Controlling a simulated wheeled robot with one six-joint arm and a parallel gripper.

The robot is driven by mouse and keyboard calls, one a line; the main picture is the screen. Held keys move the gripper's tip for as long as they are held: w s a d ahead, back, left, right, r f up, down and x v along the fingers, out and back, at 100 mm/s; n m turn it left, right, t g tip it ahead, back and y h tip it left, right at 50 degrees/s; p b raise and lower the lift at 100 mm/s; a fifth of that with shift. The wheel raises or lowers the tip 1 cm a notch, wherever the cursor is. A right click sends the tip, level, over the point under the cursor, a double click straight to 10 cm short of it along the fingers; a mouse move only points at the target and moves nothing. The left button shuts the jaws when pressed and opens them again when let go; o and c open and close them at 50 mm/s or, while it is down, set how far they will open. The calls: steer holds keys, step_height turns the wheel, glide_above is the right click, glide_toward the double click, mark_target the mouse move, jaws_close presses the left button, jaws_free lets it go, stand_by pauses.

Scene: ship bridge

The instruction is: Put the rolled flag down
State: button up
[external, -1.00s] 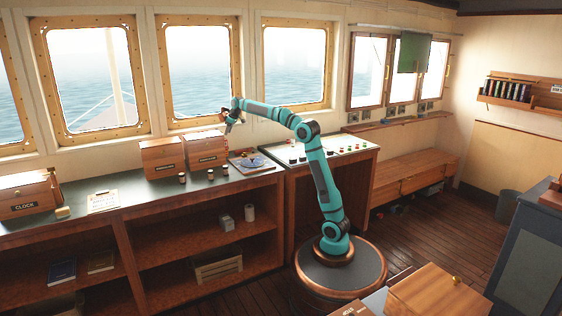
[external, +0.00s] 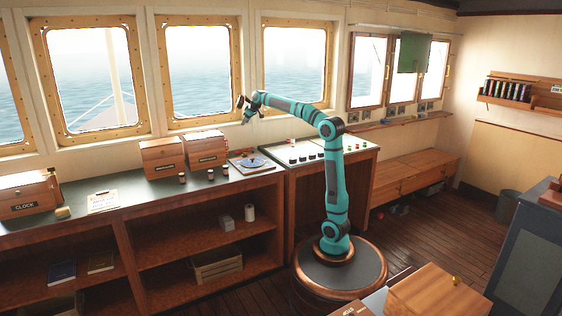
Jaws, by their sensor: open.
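I cannot clearly make out a rolled flag in the external view. My gripper (external: 246,121) is open, pointing down in front of the windows. It is in the air above and to the right of two labelled wooden boxes (external: 205,149) (external: 162,157) on the dark counter (external: 132,187). Nothing shows clearly between its fingers. The box labels are too small to read, and their insides are hidden.
A chart with a blue disc (external: 250,164) lies on the counter below my gripper. Small dark jars (external: 182,177) stand before the boxes. The console (external: 320,150) with knobs is to the right. A box marked CLOCK (external: 27,195) stands at left.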

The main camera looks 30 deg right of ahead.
steer(key=s+d+r+m+t+h, duration=0.1)
steer(key=s+d+m+t, duration=0.15)
steer(key=s+d, duration=0.6)
steer(key=s+d+r+m+t, duration=0.2)
steer(key=s+d+t, duration=0.2)
steer(key=s+d, duration=0.5)
steer(key=s+d+f+m+t+h, duration=0.1)
steer(key=s+d+f, duration=0.3)
steer(key=s, duration=0.6)
steer(key=s+d+f+m+t+h, duration=0.1)
steer(key=s+d+f+m+t, duration=0.1)
steer(key=s, duration=0.8)
steer(key=shift+d+f+t, duration=0.85)
steer(key=shift+t, duration=0.1)
steer(key=shift+s, duration=0.1)
